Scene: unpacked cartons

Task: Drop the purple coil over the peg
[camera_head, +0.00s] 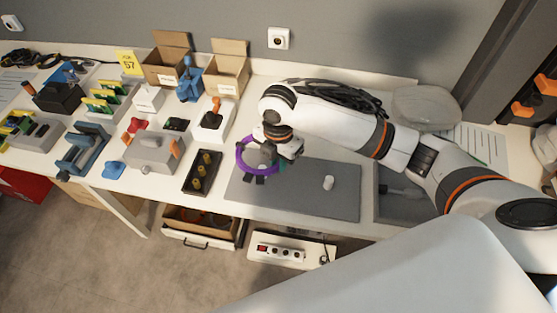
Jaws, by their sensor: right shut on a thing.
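The purple coil (239,162) is a ring at the left end of the grey mat (300,202), in my right gripper (254,178). The gripper is shut on it, with dark fingertips pointing down at the ring's front edge. The wrist hides part of the ring's right side. It looks held above the mat, but I cannot tell how high. My left gripper is not in view.
A black tray with brass-coloured pieces (190,187) lies left of the mat. A white block with an orange handle (213,121), a grey box (150,152) and open cartons (226,75) stand further left and back. The mat around the peg is clear.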

